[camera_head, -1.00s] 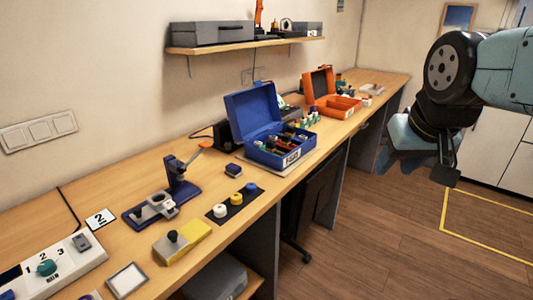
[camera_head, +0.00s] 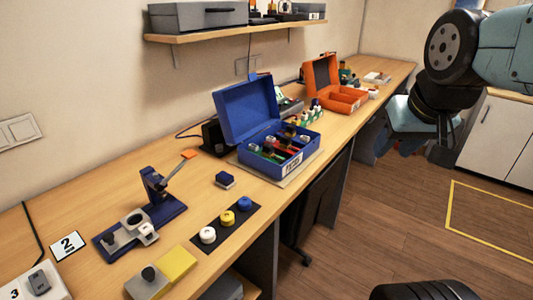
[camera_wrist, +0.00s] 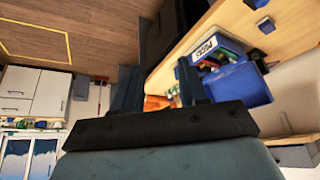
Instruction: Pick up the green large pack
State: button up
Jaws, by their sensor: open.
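The blue case (camera_head: 243,108) stands open on the bench, its lid tipped back. Several small coloured packs lie in its compartments, and green ones (camera_head: 268,153) show at its left side. Which of them is the large green pack I cannot tell at this size. The case also shows in the wrist view (camera_wrist: 240,85), with a bit of green inside. My gripper (camera_wrist: 160,88) is open and empty, in the air over the floor. In the head view it is at the upper right, to the right of the bench and well apart from the case.
An orange case (camera_head: 348,98) stands open farther along the bench. A blue clamp stand (camera_head: 160,195), a black strip with coloured spools (camera_head: 226,226) and a yellow-grey block (camera_head: 165,270) are nearer. A shelf (camera_head: 230,32) hangs above. The floor at right is clear.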

jog(key=shift+o, duration=1.5)
jog(key=shift+w+d, duration=0.1)
jog(key=shift+w, duration=0.25)
jog(key=w+d+f+n+t+h, duration=0.1)
jog(key=w+f+n+t, duration=0.1)
jog(key=w, duration=0.9)
jog(key=w+f+n+t, duration=0.2)
jog(key=w+t, duration=0.1)
jog(key=w, duration=0.7)
jog(key=n+g+y, duration=0.3)
jog(key=n+y, duration=0.3)
jog(key=y, duration=0.5)
send_near(272, 150)
jog(key=x, duration=0.5)
jog(key=shift+w+a+f, duration=0.15)
jog(key=shift+f, duration=0.2)
jog(key=shift+r+x, duration=0.2)
jog(key=shift+x, duration=2.45)
